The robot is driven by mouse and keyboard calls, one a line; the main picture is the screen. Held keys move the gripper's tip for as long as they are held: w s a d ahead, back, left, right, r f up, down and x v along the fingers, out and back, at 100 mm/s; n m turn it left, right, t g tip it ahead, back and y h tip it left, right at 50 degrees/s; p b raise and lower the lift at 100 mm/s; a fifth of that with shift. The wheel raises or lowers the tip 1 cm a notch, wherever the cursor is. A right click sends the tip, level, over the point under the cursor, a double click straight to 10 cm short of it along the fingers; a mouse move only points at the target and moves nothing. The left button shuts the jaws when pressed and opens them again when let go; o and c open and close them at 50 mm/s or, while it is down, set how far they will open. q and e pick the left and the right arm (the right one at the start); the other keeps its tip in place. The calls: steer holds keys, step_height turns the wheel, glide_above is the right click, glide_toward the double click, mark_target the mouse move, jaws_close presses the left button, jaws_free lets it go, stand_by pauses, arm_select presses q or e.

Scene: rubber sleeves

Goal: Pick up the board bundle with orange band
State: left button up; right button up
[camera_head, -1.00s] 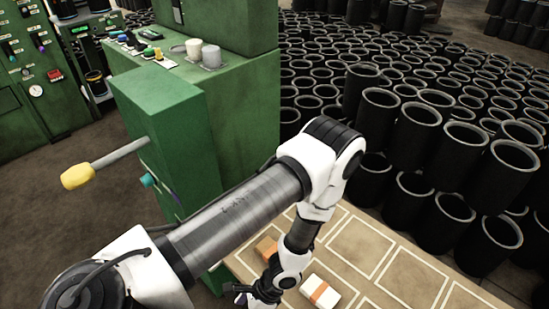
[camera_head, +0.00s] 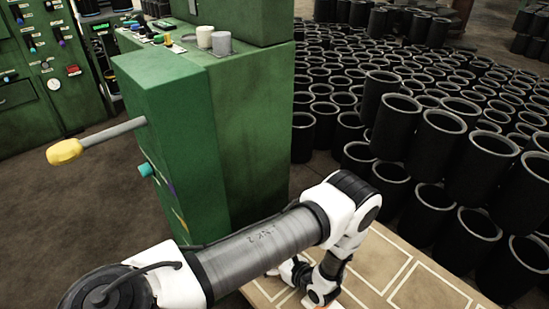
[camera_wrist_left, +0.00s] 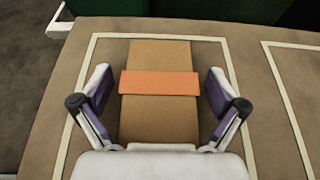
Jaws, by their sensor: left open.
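A brown board bundle (camera_wrist_left: 159,119) with an orange band (camera_wrist_left: 159,83) around its middle lies flat inside a white-outlined rectangle on the tan table top (camera_wrist_left: 265,120). My left gripper (camera_wrist_left: 158,80) is open, with one finger on each side of the bundle and a visible gap between each finger and its sides. The base of the gripper covers the near end of the bundle. My right gripper is in neither view.
A green machine cabinet (camera_head: 180,120) with a yellow-tipped lever (camera_head: 65,151) stands at left beside the table. Many black rubber sleeves (camera_head: 432,140) with grey rims stand stacked behind and right of the table. Outlined rectangles at the table's right (camera_head: 428,288) look empty.

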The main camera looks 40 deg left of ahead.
arm_select(q)
steer(key=shift+s+d+r, duration=0.1)
steer(key=c, duration=1.2)
steer(key=shift+c, duration=0.3)
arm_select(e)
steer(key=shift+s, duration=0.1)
arm_select(q)
steer(key=shift+s, duration=0.1)
